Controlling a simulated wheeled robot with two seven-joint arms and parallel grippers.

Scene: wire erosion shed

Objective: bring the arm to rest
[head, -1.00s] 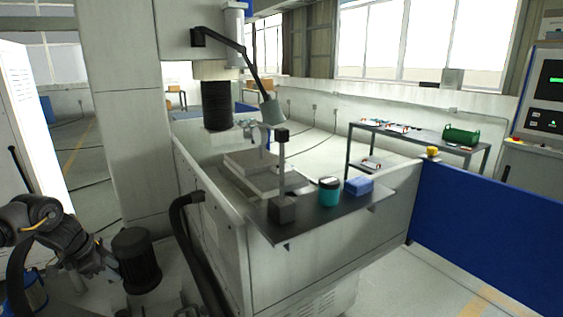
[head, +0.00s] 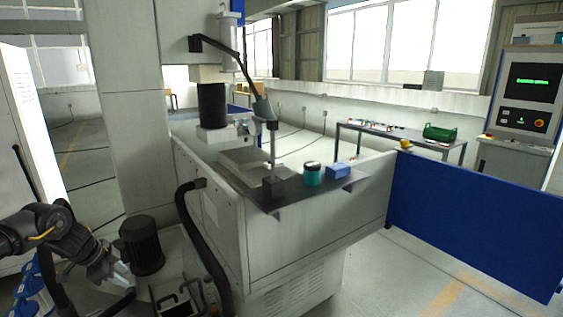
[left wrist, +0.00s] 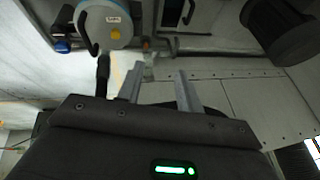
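My left arm comes in from the left edge of the head view, beside the machine's base. Its gripper (head: 122,276) hangs low near a black motor-like cylinder (head: 141,246). In the left wrist view the two fingers of the gripper (left wrist: 160,82) stand apart with nothing held between them. My right gripper shows in neither view.
The wire erosion machine (head: 300,235) fills the middle, with a thick black hose (head: 186,225) along its side. Its black shelf (head: 322,189) holds a teal jar (head: 312,174) and a blue box (head: 338,170). A blue panel (head: 470,222) stands right, with clear floor before it.

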